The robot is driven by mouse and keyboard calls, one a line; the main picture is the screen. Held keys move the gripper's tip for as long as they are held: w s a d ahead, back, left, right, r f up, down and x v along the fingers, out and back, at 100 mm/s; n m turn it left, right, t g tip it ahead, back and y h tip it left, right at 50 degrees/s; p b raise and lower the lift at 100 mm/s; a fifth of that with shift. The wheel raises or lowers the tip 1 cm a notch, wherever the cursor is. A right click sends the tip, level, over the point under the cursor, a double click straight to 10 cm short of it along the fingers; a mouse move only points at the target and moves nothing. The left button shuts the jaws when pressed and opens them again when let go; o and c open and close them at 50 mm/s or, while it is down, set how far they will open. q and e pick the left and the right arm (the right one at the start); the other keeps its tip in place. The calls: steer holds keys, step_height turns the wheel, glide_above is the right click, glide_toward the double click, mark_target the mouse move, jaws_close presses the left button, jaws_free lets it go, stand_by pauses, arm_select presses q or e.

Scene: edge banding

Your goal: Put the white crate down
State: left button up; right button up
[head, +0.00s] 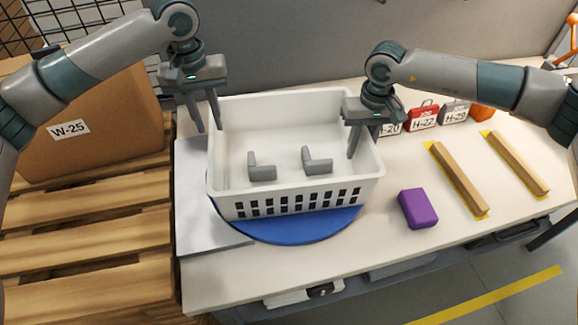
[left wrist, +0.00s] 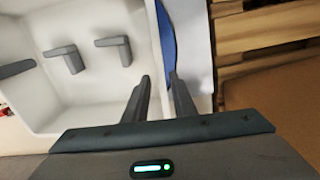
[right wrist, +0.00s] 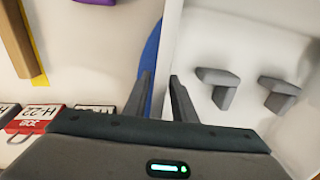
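The white crate (head: 297,110) stands upright on the blue round mat (head: 290,228) on the table. Two grey L-shaped pieces (head: 262,170) (head: 317,162) are inside it. They also show in the left wrist view (left wrist: 66,58) and the right wrist view (right wrist: 222,88). My left gripper (head: 208,128) is at the crate's left rim, its fingers apart on either side of the wall. My right gripper (head: 363,148) is at the right rim, its fingers likewise on either side. In both wrist views a strip of blue shows between the wall and the outer finger. Neither gripper visibly pinches the wall.
A purple block (head: 418,208) lies right of the crate. Two wooden strips (head: 459,178) (head: 514,163) lie on yellow markings further right. Labelled cases (head: 422,115) stand behind. A cardboard box (head: 95,125) sits on a wooden pallet (head: 80,260) at the left.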

steer(key=r, duration=1.2)
steer(key=shift+d, duration=0.3)
